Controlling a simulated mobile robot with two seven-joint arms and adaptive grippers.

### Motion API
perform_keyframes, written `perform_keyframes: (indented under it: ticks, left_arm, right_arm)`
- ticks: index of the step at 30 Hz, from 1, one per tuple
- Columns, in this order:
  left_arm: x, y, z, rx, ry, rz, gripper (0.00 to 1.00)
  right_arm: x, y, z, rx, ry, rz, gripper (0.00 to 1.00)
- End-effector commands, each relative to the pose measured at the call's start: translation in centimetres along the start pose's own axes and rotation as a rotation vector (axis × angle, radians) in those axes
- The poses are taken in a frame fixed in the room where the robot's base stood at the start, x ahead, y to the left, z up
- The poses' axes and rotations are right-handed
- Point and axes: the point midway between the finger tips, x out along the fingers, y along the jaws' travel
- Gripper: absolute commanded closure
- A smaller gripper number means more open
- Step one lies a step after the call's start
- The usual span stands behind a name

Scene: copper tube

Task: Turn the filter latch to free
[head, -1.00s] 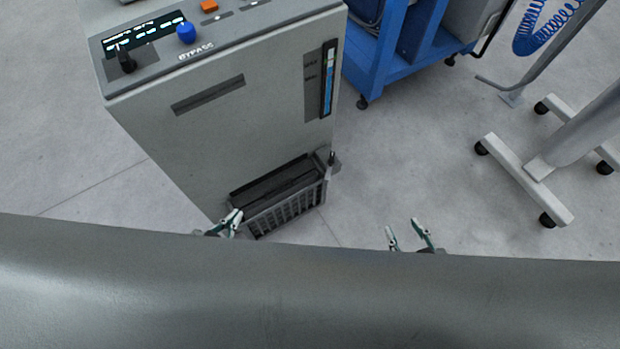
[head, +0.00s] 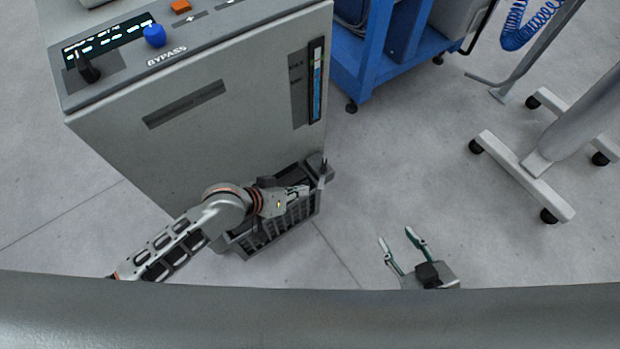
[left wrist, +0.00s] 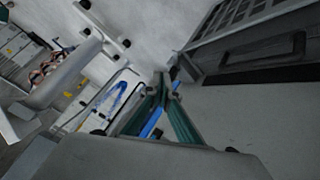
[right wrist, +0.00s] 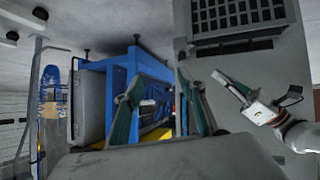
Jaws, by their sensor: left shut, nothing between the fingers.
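The filter latch (head: 325,172) is a small dark lever at the right end of the slatted filter box (head: 268,231), low on the grey cabinet's front. My left gripper (head: 305,190) reaches across the box from the left, its tips beside the latch; whether they touch it I cannot tell. In the left wrist view its fingers (left wrist: 166,84) are together and empty, near a dark part at the box's edge. My right gripper (head: 395,236) is open and empty over bare floor, right of the box. Its spread fingers also show in the right wrist view (right wrist: 165,85).
The grey cabinet (head: 215,125) carries a blue knob (head: 154,36), a black knob and a display on top. A blue cart (head: 375,55) stands behind it to the right. A wheeled stand (head: 530,175) is at the far right.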

Motion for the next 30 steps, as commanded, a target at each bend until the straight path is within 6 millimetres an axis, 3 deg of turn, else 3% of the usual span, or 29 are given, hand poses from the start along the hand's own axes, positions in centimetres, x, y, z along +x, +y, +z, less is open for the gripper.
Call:
perform_keyframes:
  ticks: [4,12,17,24,30]
  left_arm:
    - [2.1,-2.4,-0.7,-0.038,-0.103,-0.004,1.00]
    - [3.0,-5.5,-1.9,-0.091,-0.202,-0.041,1.00]
    - [3.7,-5.8,-1.8,-0.099,-0.213,-0.045,1.00]
    - [7.6,-5.9,-0.3,-0.104,-0.219,-0.042,1.00]
    - [10.8,-6.0,0.3,-0.103,-0.218,-0.042,1.00]
  right_arm:
    - [0.2,-0.4,0.9,0.002,-0.012,-0.008,0.60]
    - [0.5,-0.1,0.0,-0.005,0.006,-0.004,0.60]
    - [0.6,-0.2,0.5,-0.003,-0.001,-0.008,0.60]
    - [0.7,-1.2,2.0,0.009,-0.023,-0.026,0.60]
    - [0.9,-1.9,0.7,0.035,0.015,-0.040,0.60]
